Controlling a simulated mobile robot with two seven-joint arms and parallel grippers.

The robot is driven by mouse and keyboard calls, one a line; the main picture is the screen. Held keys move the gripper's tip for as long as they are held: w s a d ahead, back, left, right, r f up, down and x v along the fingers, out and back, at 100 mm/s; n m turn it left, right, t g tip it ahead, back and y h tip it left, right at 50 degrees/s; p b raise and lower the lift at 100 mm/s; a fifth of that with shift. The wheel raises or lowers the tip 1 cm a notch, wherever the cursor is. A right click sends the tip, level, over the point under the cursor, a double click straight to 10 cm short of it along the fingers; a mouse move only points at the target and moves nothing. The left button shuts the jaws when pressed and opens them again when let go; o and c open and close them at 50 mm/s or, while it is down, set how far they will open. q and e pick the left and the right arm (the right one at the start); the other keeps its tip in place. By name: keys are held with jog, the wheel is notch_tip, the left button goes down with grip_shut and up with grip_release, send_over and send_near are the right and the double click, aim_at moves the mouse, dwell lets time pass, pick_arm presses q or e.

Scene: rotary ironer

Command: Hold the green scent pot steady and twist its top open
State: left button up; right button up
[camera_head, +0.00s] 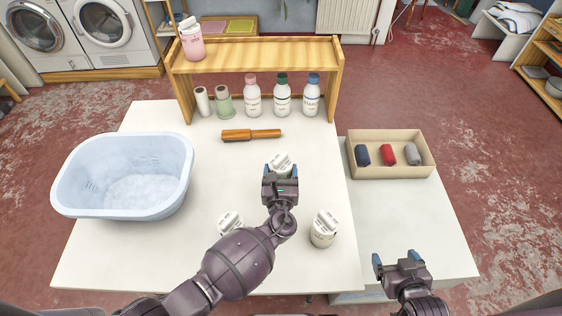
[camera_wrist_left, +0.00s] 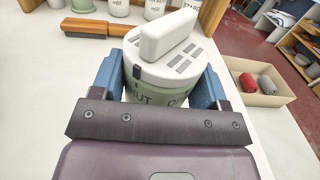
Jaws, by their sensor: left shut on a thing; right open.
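The green scent pot (camera_wrist_left: 160,90) stands upright on the white table, with a green body and a white slotted lid (camera_wrist_left: 172,62) that has a raised bar handle. In the head view its white top (camera_head: 281,159) shows just beyond my left gripper (camera_head: 281,173), which hides most of its body. My left gripper, also in the wrist view (camera_wrist_left: 160,88), is shut on the pot, one blue finger on each side below the lid. The lid is on the pot. My right gripper (camera_head: 397,262) is open and empty, low at the right, well away from the pot.
Two similar white-topped pots (camera_head: 230,221) (camera_head: 323,231) stand nearer. A brush (camera_head: 251,135) lies behind the green pot, before a wooden shelf (camera_head: 257,54) with several bottles. A blue tub (camera_head: 85,190) is left; a box of rolled cloths (camera_head: 385,172) is right.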

pick_arm(q)
jog(key=shift+s+a+f, duration=0.15)
jog(key=shift+a+f, duration=0.05)
jog(key=shift+f, duration=0.3)
jog(key=shift+a+y, duration=0.15)
jog(key=shift+y, duration=0.15)
jog(key=shift+n, duration=0.3)
jog(key=shift+f, duration=1.2)
jog(key=shift+f, duration=0.25)
jog(key=o, duration=0.9)
jog(key=shift+r, duration=0.3)
jog(key=shift+c, duration=0.4)
